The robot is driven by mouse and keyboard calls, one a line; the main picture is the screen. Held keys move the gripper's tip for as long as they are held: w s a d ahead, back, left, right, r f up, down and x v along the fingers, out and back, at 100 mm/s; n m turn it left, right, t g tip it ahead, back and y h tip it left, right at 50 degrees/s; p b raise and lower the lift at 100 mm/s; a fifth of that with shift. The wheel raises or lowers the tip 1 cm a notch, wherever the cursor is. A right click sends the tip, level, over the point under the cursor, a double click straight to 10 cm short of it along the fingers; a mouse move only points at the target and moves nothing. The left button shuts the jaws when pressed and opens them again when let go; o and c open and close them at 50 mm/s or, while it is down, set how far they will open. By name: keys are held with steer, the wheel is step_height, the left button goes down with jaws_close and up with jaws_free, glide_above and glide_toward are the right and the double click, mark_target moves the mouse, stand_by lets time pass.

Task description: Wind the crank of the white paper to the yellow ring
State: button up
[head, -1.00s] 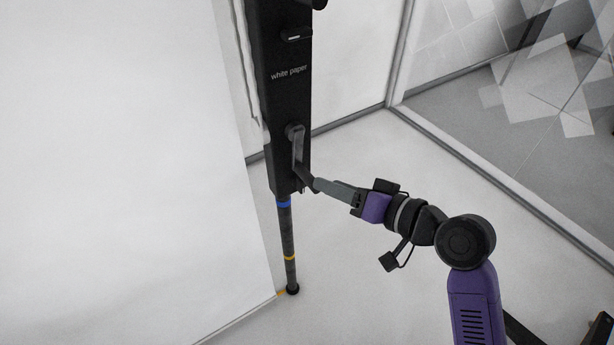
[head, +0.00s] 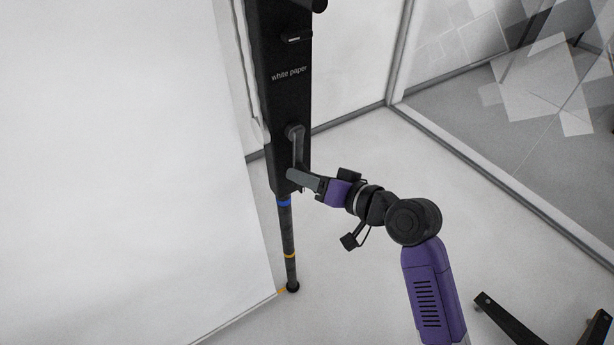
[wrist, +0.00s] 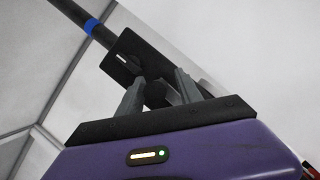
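The black post box labelled "white paper" (head: 277,88) stands beside the large white paper sheet (head: 120,170). Its grey crank (head: 297,148) hangs down on the lower front, with the knob end at the bottom. Below the box, the pole carries a blue ring (head: 284,203) and a lower yellow ring (head: 290,256). The sheet's lower corner is near the pole foot, below the yellow ring. My gripper (head: 292,175) is at the crank's lower end. In the wrist view, my fingers (wrist: 158,78) are apart, with the dark crank knob (wrist: 155,95) between them and small gaps visible.
Bare pale floor (head: 400,160) lies right of the post. A glass partition with a dark lower rail (head: 500,190) runs along the right. Black legs (head: 505,320) show at the bottom right. The sheet fills the left side.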

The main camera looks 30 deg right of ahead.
jaws_close()
steer(key=shift+a+r, duration=0.2)
stand_by(1.0)
